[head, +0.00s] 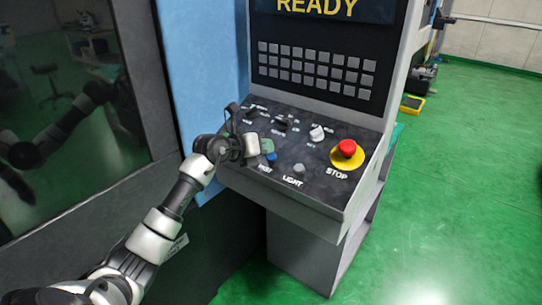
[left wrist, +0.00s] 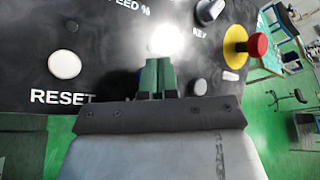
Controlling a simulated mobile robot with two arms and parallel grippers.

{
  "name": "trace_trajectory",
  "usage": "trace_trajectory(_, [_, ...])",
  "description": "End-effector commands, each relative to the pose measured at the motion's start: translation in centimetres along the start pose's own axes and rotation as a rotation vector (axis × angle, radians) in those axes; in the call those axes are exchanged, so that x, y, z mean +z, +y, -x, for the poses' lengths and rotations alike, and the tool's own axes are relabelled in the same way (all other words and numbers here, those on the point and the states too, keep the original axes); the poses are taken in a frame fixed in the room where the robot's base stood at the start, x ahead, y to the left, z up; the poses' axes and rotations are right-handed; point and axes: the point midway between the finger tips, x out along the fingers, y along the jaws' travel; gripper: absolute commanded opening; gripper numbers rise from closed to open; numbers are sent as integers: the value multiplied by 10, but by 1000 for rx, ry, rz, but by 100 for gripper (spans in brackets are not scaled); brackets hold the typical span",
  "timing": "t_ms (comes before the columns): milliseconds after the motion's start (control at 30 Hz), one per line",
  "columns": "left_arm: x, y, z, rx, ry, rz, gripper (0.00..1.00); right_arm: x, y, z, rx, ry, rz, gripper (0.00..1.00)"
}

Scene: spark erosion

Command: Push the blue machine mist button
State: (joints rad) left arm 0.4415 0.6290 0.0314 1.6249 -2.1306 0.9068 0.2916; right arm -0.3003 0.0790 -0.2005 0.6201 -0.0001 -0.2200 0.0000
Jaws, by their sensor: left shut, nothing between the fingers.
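The blue mist button (head: 271,158) sits on the sloped control panel, above the partly covered MIST label. My left gripper (head: 266,146) is shut and empty, with its green fingertips right beside the button and partly over it in the head view. I cannot tell whether they touch it. In the left wrist view the shut green fingers (left wrist: 158,76) point at the panel, and the button is mostly hidden behind them. My right gripper is not in view.
Close by are a pale LIGHT button (head: 298,169), a red STOP button (head: 347,148) on a yellow base and a key switch (head: 317,133). The left wrist view shows a white RESET button (left wrist: 64,64) and a bright glowing spot (left wrist: 166,40). A keypad (head: 315,68) stands above.

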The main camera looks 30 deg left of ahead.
Motion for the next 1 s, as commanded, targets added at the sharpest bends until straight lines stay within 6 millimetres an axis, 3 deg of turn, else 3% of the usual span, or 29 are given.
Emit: trace_trajectory(1000, [-7, 7, -9, 0, 0, 0, 0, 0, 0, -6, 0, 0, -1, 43])
